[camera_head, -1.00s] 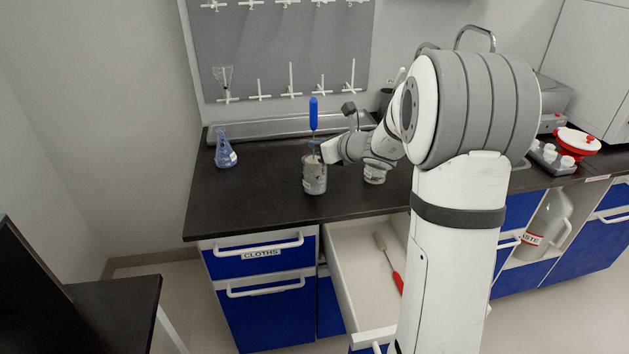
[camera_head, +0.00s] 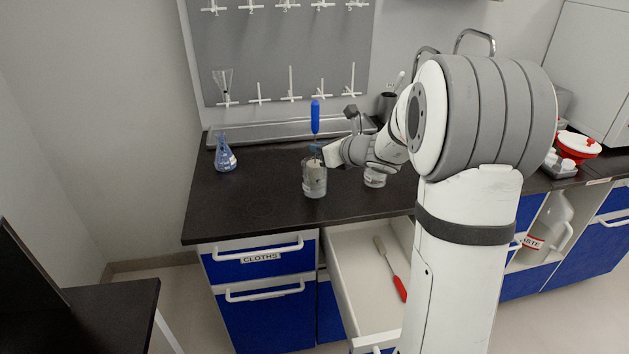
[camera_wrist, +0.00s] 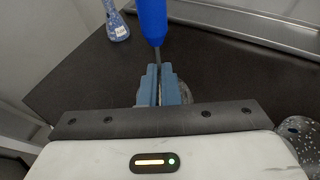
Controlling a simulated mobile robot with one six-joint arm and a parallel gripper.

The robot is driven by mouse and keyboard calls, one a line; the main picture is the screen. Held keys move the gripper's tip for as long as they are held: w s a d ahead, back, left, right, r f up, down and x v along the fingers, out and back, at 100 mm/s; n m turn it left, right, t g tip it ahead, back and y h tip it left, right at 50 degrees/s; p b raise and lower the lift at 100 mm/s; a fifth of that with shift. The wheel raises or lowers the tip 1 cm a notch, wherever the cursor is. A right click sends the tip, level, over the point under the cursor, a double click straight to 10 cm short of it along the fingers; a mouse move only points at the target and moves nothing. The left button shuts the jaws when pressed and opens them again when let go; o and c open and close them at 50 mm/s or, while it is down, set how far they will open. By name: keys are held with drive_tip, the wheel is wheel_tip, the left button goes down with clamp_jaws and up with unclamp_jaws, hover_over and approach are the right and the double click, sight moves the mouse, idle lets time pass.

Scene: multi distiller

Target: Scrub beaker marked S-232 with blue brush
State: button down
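The blue brush (camera_head: 315,117) stands upright, its blue handle above my gripper and its head down inside a glass beaker (camera_head: 314,181) near the front of the dark counter. My gripper (camera_head: 317,150) is shut on the brush's thin shaft, just above the beaker's rim. In the wrist view the blue fingers (camera_wrist: 160,88) close around the shaft below the blue handle (camera_wrist: 152,20). The beaker is mostly hidden there behind the fingers. Its marking is too small to read. A second beaker (camera_head: 375,177) stands to the right, partly behind my wrist.
A blue flask (camera_head: 225,152) stands at the counter's left. An open drawer (camera_head: 352,262) below holds a red-handled brush (camera_head: 399,287). A pegboard (camera_head: 283,50) hangs behind, with a metal trough (camera_head: 262,132) at its foot. The counter's left front is clear.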

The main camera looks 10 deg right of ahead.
sight(317, 103)
drive_tip(key=shift+r+p, duration=4.15)
drive_tip(key=shift+r, duration=1.75)
drive_tip(key=w+r+p, duration=0.5)
drive_tip(key=w+p, duration=0.2)
drive_tip(key=w, duration=0.3)
drive_tip(key=shift+f, duration=0.1)
